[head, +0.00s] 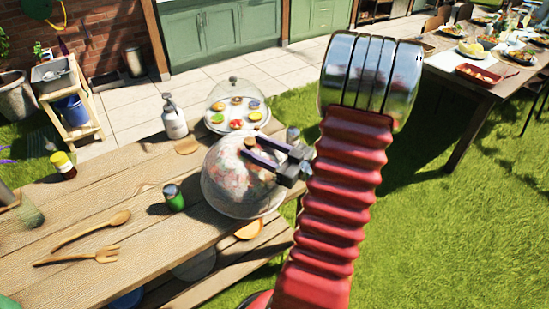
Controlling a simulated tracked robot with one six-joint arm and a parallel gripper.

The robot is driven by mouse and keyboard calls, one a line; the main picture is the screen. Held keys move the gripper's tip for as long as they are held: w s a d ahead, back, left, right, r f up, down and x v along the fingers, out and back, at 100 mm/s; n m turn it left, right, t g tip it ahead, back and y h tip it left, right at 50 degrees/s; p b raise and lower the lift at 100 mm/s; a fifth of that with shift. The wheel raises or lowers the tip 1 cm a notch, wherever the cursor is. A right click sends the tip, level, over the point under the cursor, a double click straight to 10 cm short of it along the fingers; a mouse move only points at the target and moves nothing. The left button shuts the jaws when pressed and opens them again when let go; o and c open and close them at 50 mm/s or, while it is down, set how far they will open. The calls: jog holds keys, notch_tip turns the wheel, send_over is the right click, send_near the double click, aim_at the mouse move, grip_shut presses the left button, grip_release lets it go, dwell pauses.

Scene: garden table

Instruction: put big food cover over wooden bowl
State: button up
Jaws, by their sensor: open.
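A large pale dome, which looks like the big food cover (228,190), sits at the right edge of the wooden table, with reddish patches showing on or through it. A small brown knob (250,142) shows at its top. My gripper (246,147) is open, with its two dark fingers reaching left over the top of the dome, close to the knob. I cannot tell whether they touch it. I cannot make out the wooden bowl clearly; whether it is under the dome is not clear.
A clear dome (232,92) over small colourful food stands behind. Grass lies to the right.

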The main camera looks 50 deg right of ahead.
aim_at(275, 159)
jog(key=shift+s+d+f, duration=0.1)
jog(key=shift+s+f, duration=0.1)
jog(key=shift+s, duration=0.75)
jog(key=shift+s+f, duration=0.2)
jog(key=shift+s, duration=0.8)
jog(key=shift+s+d+f, duration=0.1)
jog(key=shift+s+f, duration=0.1)
jog(key=shift+s, duration=0.75)
